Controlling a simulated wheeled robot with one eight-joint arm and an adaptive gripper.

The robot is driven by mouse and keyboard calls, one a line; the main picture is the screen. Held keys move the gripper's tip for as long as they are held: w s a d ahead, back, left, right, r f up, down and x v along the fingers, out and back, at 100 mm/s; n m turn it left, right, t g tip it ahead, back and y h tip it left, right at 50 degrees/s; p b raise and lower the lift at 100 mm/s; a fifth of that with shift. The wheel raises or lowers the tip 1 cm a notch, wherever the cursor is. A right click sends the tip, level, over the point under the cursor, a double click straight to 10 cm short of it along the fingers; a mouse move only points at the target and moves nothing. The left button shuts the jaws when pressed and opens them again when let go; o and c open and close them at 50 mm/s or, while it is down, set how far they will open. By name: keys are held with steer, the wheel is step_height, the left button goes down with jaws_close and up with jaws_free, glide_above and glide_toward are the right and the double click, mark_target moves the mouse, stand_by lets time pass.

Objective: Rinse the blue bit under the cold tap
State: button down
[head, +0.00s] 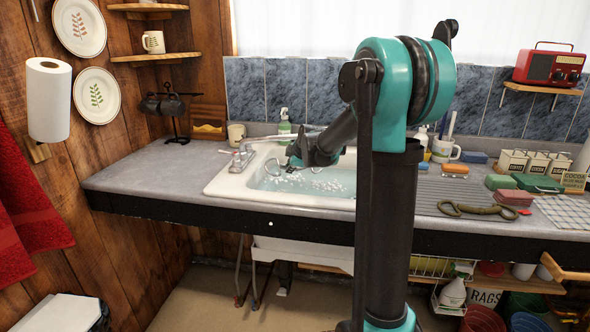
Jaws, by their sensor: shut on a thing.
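The white sink (228,188) is set in the grey counter and holds pale blue water with white suds (325,184). A metal tap fitting (241,158) stands on its left rim, with a spout reaching right. I cannot tell which handle is cold or whether water runs. My gripper (293,166) points down over the left part of the sink, close to the water and near the spout. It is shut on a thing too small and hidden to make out. A dull olive-brown bit with ring ends (482,210) lies on the counter at the right.
The counter left of the sink (150,170) is clear. A shelf holds a red radio (549,67).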

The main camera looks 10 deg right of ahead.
steer(key=shift+s+a, duration=0.2)
steer(key=shift+s, duration=0.35)
steer(key=shift+s+a, duration=0.1)
steer(key=shift+s, duration=0.25)
steer(key=shift+s+a, duration=0.15)
steer(key=shift+s, duration=0.4)
steer(key=shift+w+d, duration=0.3)
steer(key=shift+w, duration=0.55)
stand_by(0.4)
steer(key=s+d, duration=0.4)
steer(key=s, duration=0.4)
steer(key=shift+s+d, duration=0.25)
steer(key=shift+s, duration=0.15)
stand_by(0.4)
